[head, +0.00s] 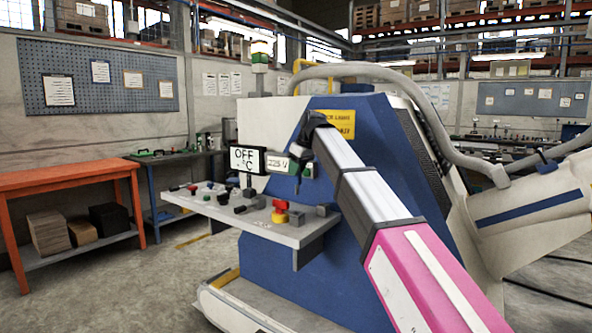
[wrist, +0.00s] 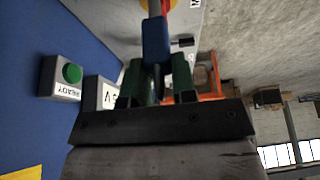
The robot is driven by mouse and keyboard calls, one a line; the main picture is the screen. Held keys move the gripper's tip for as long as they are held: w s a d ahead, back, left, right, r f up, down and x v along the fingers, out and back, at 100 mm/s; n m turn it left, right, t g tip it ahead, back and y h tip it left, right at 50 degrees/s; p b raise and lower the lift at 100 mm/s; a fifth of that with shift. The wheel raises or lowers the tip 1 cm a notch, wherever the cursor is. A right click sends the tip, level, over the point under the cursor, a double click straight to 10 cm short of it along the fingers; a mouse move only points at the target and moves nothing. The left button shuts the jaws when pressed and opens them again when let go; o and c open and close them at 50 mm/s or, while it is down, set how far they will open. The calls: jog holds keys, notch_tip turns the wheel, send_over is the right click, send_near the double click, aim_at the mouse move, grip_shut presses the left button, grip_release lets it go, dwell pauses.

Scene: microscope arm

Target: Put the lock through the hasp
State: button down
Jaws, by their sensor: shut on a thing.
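My gripper (head: 299,165) is over the control shelf in the head view, in front of the blue machine housing. In the wrist view my gripper (wrist: 157,88) is shut on a narrow dark part of a blue piece (wrist: 155,38), which looks like the lock. Its blue end points away from the fingers. A red knob on a yellow base (head: 280,210) stands on the shelf below my gripper; part of this red and yellow piece (wrist: 168,6) shows behind the lock in the wrist view. I cannot make out the hasp clearly.
The grey control shelf (head: 240,226) carries several knobs and small blocks. An OFF display (head: 247,159) and a small voltage display (head: 278,165) stand left of my gripper. A green READY button (wrist: 72,73) is at left in the wrist view. An orange table (head: 65,182) stands far left.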

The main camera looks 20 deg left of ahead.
aim_at(297, 184)
jog(key=shift+f, duration=0.15)
jog(key=shift+w+f, duration=0.1)
jog(key=shift+f, duration=2.65)
jog(key=shift+f, duration=2.45)
jog(key=c, duration=0.8)
grip_release()
jog(key=shift+c, duration=0.2)
jog(key=v, duration=1.1)
jog(key=shift+d+f, duration=0.15)
jog(key=shift+f, duration=0.05)
